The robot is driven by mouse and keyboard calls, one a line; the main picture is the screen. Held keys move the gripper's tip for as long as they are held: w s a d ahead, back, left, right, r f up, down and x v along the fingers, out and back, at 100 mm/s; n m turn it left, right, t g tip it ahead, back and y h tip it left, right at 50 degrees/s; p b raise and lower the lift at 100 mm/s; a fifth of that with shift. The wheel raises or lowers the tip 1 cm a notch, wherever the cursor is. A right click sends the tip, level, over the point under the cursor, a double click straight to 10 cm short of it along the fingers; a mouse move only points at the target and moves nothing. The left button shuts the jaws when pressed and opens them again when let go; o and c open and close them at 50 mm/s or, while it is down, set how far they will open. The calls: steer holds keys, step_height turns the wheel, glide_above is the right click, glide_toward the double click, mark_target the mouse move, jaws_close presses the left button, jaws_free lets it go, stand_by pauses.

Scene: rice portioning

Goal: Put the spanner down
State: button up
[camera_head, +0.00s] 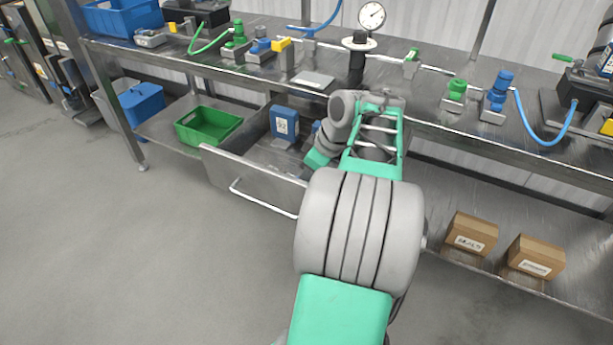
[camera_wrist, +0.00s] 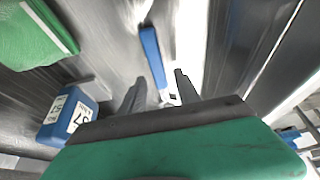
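In the wrist view, a long blue-handled tool (camera_wrist: 153,58), which looks like the spanner, lies just beyond and between my fingertips. Its near end is partly hidden by my gripper. My gripper (camera_wrist: 158,85) has its two dark fingers apart, with a visible gap between them, and does not look closed on the tool. In the head view, my gripper is over the open metal drawer (camera_head: 222,165) and its fingers are hidden. The spanner cannot be made out clearly there.
A blue labelled block (camera_head: 284,125) stands in the drawer, left of my gripper; it also shows in the wrist view (camera_wrist: 62,112). A green bin (camera_head: 208,127) sits on the shelf to the left. Two cardboard boxes (camera_head: 470,233) are at right. The workbench edge (camera_head: 440,128) runs above.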

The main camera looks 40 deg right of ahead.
steer(key=p+v, duration=0.4)
steer(key=v, duration=0.8)
steer(key=shift+w+r, duration=0.1)
steer(key=shift+r, duration=0.05)
steer(key=shift+c, duration=0.2)
stand_by(0.6)
